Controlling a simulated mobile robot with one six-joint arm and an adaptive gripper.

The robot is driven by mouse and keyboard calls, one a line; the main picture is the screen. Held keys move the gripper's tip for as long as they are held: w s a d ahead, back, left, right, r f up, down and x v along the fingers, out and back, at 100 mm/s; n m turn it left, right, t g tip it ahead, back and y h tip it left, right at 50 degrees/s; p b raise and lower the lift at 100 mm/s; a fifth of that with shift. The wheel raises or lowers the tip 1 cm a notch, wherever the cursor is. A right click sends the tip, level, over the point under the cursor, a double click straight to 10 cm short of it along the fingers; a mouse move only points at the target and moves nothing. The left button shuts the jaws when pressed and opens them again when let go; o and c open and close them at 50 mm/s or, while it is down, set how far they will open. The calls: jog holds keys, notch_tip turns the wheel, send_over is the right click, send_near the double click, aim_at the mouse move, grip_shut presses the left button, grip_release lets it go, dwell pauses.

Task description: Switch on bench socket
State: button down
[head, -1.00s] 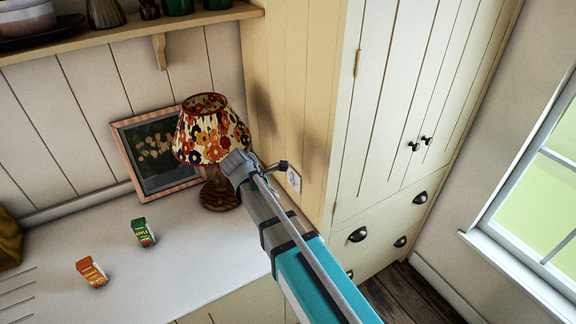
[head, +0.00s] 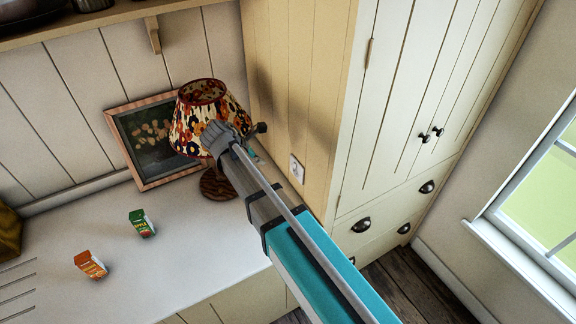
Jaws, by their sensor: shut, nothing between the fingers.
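The bench socket (head: 296,169) is a small pale plate on the cream panelled side of the tall cupboard, just above the worktop. Whether its switch is on is too small to tell. My gripper (head: 261,128) shows as a small dark tip beyond the grey wrist of my arm, partly hidden by it. It is shut and empty. In the picture it lies up and left of the socket, with a visible gap between them.
A lamp with a flowered shade (head: 200,115) stands close behind my wrist, and a framed picture (head: 140,168) leans behind it. A green carton (head: 142,223) and an orange carton (head: 90,265) stand on the white worktop (head: 170,275). The worktop's front left is mostly clear.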

aim_at(294, 166)
jog(key=shift+f, duration=0.15)
jog(key=shift+w+d+f+b, duration=0.9)
jog(key=shift+d+f+b, duration=0.45)
jog(key=shift+d+b, duration=0.1)
jog(key=shift+w+d+f+b, duration=0.85)
jog(key=shift+d+f+b, duration=0.45)
jog(key=shift+d, duration=0.15)
jog(key=shift+w+d+f+b, duration=0.9)
jog(key=shift+d+f+b, duration=0.45)
jog(key=shift+d+b, duration=0.1)
jog(key=shift+d, duration=0.15)
